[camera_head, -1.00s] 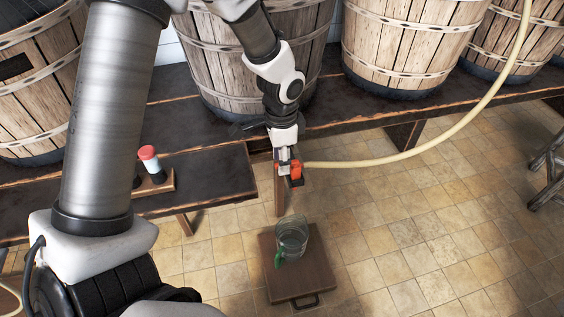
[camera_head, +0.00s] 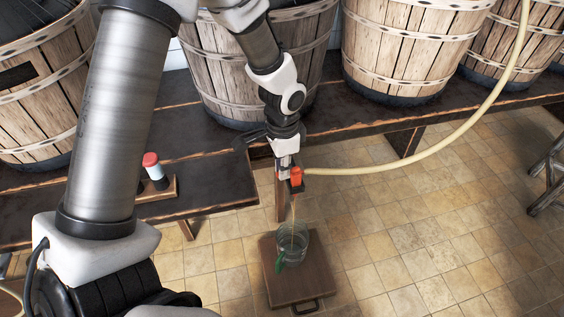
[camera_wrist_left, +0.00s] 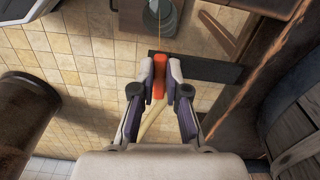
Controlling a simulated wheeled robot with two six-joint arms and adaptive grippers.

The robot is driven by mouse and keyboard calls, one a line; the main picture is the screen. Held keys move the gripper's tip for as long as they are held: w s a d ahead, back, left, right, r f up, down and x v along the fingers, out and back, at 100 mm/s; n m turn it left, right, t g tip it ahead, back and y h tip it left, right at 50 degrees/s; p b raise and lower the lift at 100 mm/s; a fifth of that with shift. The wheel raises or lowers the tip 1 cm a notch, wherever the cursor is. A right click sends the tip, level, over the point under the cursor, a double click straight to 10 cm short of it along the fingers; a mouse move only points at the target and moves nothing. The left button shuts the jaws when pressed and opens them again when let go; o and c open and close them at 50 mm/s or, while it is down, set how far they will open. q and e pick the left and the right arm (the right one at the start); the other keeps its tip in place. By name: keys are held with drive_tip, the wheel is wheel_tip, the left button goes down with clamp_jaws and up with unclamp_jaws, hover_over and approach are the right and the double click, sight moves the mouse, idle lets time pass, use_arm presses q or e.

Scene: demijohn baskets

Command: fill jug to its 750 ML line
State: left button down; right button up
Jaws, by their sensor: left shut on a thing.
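The clear glass jug (camera_head: 299,246) with a green handle stands upright on a dark wooden board (camera_head: 318,283) on the floor. Its top also shows in the left wrist view (camera_wrist_left: 152,22). My left gripper (camera_head: 290,170) is above the jug, shut on the red hose tap (camera_head: 297,177) at the end of a pale hose (camera_head: 400,162). The tap is between the fingers in the left wrist view (camera_wrist_left: 160,66). A thin amber stream (camera_head: 293,208) falls from the tap into the jug. The 750 ML line and the liquid level are too small to read. My right gripper is out of view.
Large wooden-slat baskets (camera_head: 405,45) stand on a dark bench (camera_head: 360,125) behind. A lower bench (camera_head: 215,180) at left bears a small red-capped bottle (camera_head: 153,165). A metal stand (camera_head: 548,180) is at the right edge. The tiled floor right of the board is clear.

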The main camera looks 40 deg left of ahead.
use_arm(q)
drive_tip(key=shift+s+d+n+p, duration=0.1)
drive_tip(key=shift+d+n+p, duration=0.5)
drive_tip(key=shift+n+p, duration=1.1)
drive_tip(key=shift+d+n+p, duration=0.6)
drive_tip(key=shift+n+p, duration=0.5)
drive_tip(key=shift+n, duration=1.2)
drive_tip(key=shift+s+d+n+p, duration=0.1)
drive_tip(key=shift+d+n+p, duration=0.5)
drive_tip(key=shift+n+p, duration=1.1)
drive_tip(key=shift+n+b, duration=0.3)
drive_tip(key=shift+n, duration=0.1)
drive_tip(key=c, duration=1.2)
unclamp_jaws()
drive_tip(key=shift+w, duration=0.1)
drive_tip(key=shift+o, duration=0.2)
wheel_tip(320, 180, up, 12)
